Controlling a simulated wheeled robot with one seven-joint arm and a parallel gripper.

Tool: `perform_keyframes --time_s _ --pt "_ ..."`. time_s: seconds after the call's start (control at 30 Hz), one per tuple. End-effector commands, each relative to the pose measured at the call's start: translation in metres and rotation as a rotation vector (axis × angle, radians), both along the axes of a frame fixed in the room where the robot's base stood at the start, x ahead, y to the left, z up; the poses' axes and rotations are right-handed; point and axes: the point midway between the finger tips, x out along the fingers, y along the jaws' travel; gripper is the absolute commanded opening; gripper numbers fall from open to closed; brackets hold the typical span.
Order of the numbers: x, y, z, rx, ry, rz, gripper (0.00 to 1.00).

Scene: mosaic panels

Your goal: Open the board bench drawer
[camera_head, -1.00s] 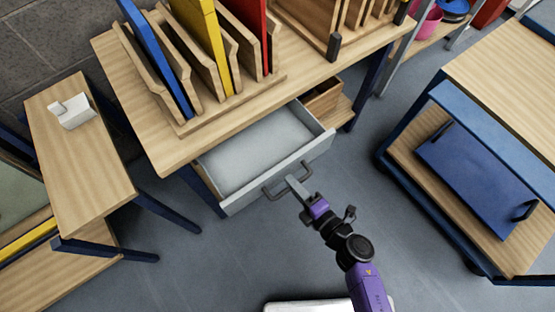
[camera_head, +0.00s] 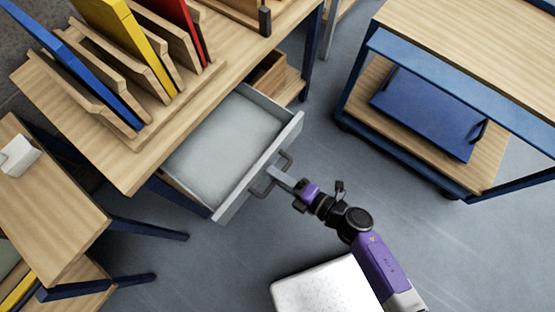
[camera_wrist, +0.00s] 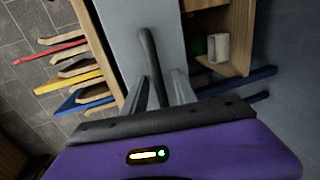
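The board bench (camera_head: 128,172) has a grey drawer (camera_head: 222,140) under its top. The drawer is pulled well out and its inside looks empty. Its dark bar handle (camera_head: 286,160) is on the front panel. My gripper (camera_head: 275,176) is at the handle. In the wrist view the handle (camera_wrist: 152,62) runs between the two fingers of my gripper (camera_wrist: 160,88), with the drawer front behind. The fingers look closed in around the handle; the exact contact is partly hidden.
Blue, yellow and red boards stand in a wooden rack (camera_head: 150,128) on the bench. A blue-framed cart (camera_head: 365,118) stands at right with a blue panel (camera_head: 425,115) on its shelf. A small side table (camera_head: 45,205) is at left. Grey floor between is clear.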

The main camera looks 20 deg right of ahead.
Motion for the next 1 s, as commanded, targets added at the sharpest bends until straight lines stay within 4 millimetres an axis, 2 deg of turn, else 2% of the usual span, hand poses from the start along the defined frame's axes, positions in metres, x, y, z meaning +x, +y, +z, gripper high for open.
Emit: perform_keyframes --time_s 0.27,0.7,1.0 --pt "-0.003 -0.002 0.001 0.0 0.0 0.0 0.34" --pt "-0.054 -0.036 0.013 -0.001 0.001 0.0 0.34" --pt "-0.063 -0.043 0.016 0.001 -0.001 0.0 0.34"
